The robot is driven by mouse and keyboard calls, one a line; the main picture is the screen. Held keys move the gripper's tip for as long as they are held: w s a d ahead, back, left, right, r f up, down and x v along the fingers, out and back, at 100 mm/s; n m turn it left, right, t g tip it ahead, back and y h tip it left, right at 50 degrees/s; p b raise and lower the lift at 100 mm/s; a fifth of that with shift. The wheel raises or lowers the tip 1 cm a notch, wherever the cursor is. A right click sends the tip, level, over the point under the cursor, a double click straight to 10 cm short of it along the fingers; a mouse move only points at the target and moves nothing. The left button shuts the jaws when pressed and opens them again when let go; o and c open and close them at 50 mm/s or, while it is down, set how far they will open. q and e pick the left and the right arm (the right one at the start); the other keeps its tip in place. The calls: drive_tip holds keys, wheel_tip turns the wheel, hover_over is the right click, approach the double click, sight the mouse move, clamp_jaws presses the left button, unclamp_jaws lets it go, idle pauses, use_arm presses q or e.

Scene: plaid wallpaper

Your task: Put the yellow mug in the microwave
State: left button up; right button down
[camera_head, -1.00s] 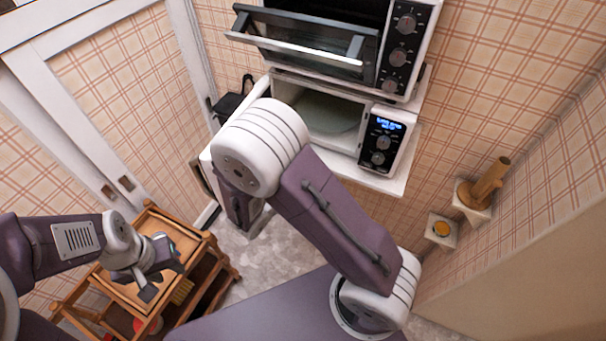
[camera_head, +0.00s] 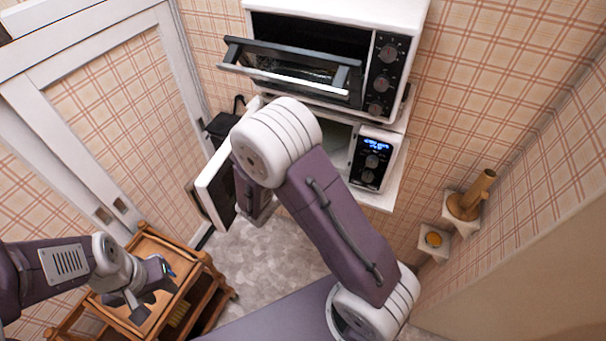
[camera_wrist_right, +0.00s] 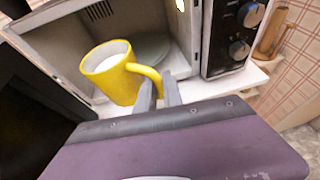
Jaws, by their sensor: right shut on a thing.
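The yellow mug (camera_wrist_right: 118,84) shows in the right wrist view, white inside, nearly upright and slightly tilted. My right gripper (camera_wrist_right: 158,92) is shut on its handle, and the mug is in front of the open microwave cavity. The microwave (camera_head: 369,160) stands on a white shelf in the head view, its white door (camera_head: 214,186) swung open to the left. Its turntable (camera_wrist_right: 150,48) shows behind the mug. My right arm hides the right gripper, the mug and much of the opening in the head view. My left gripper (camera_head: 150,296) is open and empty over the wooden trolley.
A toaster oven (camera_head: 407,18) with its door (camera_head: 290,82) hanging open sits above the microwave. The wooden trolley (camera_head: 205,268) stands at lower left. Small wall shelves at right hold a wooden mortar-like object (camera_head: 468,203) and an orange item (camera_head: 433,239). Grey floor is clear between.

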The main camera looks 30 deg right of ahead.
drive_tip(key=w+d, duration=0.4)
drive_tip(key=d, duration=0.1)
drive_tip(key=w+d+p, duration=0.1)
drive_tip(key=w+d, duration=0.3)
drive_tip(key=w+d+p, duration=0.1)
drive_tip(key=w+d, duration=0.3)
drive_tip(key=d, duration=0.1)
drive_tip(key=shift+w+d+f, duration=0.25)
drive_tip(key=shift+d, duration=0.1)
drive_tip(key=shift+a+f+b, duration=0.15)
drive_tip(key=shift+f+b, duration=0.5)
drive_tip(key=shift+b, duration=0.25)
drive_tip(key=shift+f+b, duration=0.35)
drive_tip(key=c, duration=1.4)
unclamp_jaws()
drive_tip(key=shift+s, duration=0.1)
